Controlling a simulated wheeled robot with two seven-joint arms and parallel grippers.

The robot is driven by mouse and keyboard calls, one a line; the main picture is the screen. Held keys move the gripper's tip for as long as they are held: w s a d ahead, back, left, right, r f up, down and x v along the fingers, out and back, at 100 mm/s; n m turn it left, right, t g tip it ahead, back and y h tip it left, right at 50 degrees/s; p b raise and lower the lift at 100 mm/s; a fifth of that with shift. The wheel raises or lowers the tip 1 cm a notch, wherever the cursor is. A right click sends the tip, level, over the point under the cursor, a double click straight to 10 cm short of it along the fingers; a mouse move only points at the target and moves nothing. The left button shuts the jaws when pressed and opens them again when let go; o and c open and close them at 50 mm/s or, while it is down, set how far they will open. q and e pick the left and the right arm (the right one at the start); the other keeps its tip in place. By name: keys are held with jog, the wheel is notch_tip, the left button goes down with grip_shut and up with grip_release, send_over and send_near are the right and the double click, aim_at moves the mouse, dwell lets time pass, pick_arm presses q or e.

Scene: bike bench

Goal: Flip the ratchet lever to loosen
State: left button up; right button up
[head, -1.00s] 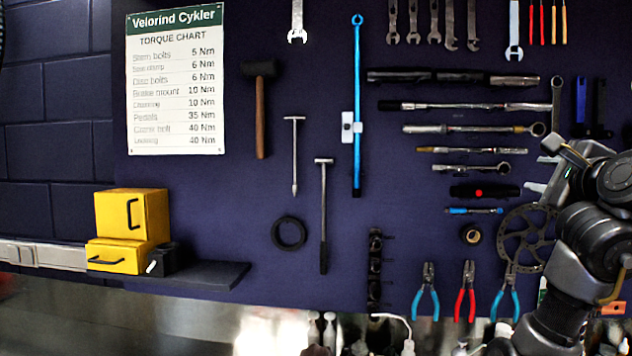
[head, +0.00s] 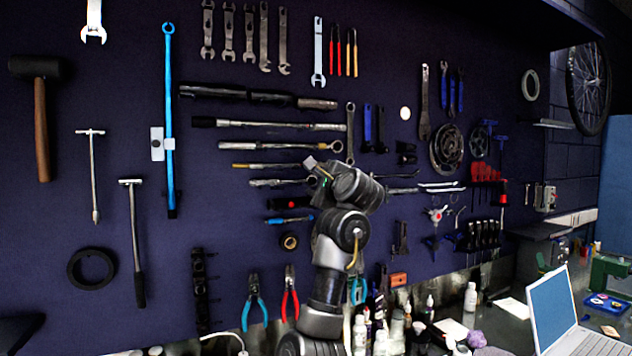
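Several ratchet-type wrenches hang level on the dark pegboard in the head view. A long one with a round head (head: 275,146) hangs above a short ratchet-like handle (head: 276,183). The right end of the short one is hidden behind my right gripper. My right gripper (head: 314,167) is raised in front of the wall, pointing up and left. I cannot tell whether it touches a tool or whether its fingers are apart. No ratchet lever can be made out at this size. My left gripper is not in view.
Pliers (head: 291,296) hang low on the board, close to my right arm. Bottles (head: 360,333) stand on the bench below it. An open laptop (head: 556,305) is at the lower right. Hammers hang at the left, including a wooden-handled mallet (head: 41,128).

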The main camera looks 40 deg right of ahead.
grip_shut()
jog(key=shift+n, duration=0.4)
jog(key=n+b, duration=0.2)
jog(key=n, duration=0.1)
jog(key=shift+d+f, duration=0.1)
jog(key=shift+f, duration=0.05)
jog(key=n+b, duration=0.1)
jog(key=n, duration=0.2)
jog(key=shift+s+d+b, duration=0.1)
jog(key=shift+d+b, duration=0.05)
jog(key=shift+b, duration=0.2)
jog(key=shift+n+b, duration=0.55)
jog(key=shift+n, duration=0.75)
